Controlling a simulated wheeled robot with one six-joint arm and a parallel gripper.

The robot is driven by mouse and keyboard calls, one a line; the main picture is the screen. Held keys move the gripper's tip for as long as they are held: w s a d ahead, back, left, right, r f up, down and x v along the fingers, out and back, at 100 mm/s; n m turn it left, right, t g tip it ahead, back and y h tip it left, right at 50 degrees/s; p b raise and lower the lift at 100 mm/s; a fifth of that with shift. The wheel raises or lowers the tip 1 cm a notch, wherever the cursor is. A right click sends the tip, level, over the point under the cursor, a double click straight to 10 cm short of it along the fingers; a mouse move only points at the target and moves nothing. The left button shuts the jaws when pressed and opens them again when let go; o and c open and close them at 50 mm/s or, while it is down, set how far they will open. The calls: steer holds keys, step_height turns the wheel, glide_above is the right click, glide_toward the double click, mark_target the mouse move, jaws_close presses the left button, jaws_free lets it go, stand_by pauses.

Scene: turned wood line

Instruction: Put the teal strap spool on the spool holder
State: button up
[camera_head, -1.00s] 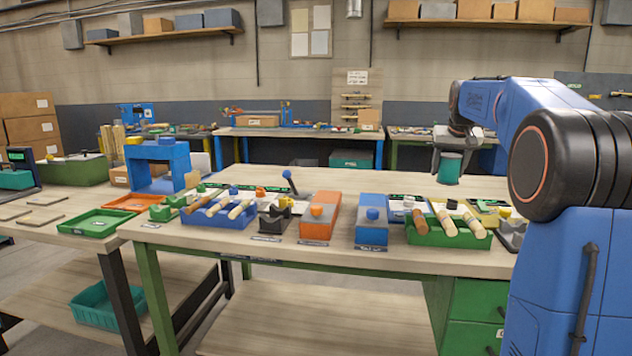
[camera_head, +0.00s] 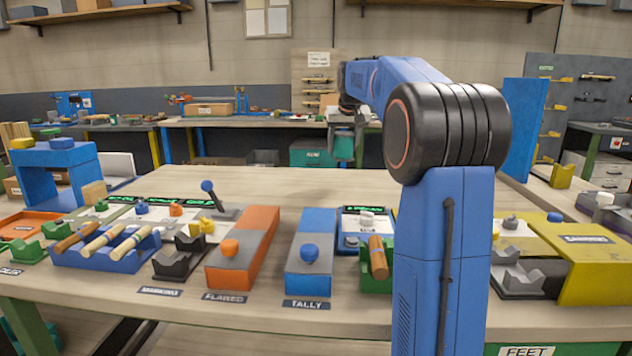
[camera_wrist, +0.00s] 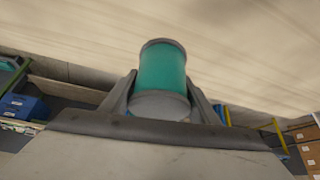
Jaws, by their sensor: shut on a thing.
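The teal strap spool (camera_wrist: 162,70) is a teal cylinder with grey end flanges, held between the two fingers of my gripper (camera_wrist: 163,100) in the wrist view. In the head view the spool (camera_head: 344,147) hangs below my gripper (camera_head: 345,128), above the far side of the near workbench and partly against the far bench behind. My gripper is shut on it and apart from the bench top. I cannot make out a spool holder for certain in either view.
The near workbench (camera_head: 280,190) carries an orange box (camera_head: 243,250), a blue box (camera_head: 312,245), a blue tray of turned handles (camera_head: 105,250) and a yellow unit (camera_head: 590,265). A lever (camera_head: 212,195) stands up behind them. The back of the bench top is clear.

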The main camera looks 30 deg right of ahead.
mark_target(343, 158)
steer(key=f, duration=0.4)
steer(key=shift+w+d+f, duration=0.15)
steer(key=shift+w+f, duration=0.05)
steer(key=shift+f, duration=2.75)
steer(key=shift+f, duration=0.1)
steer(key=o, duration=1.2)
steer(key=shift+o, duration=0.2)
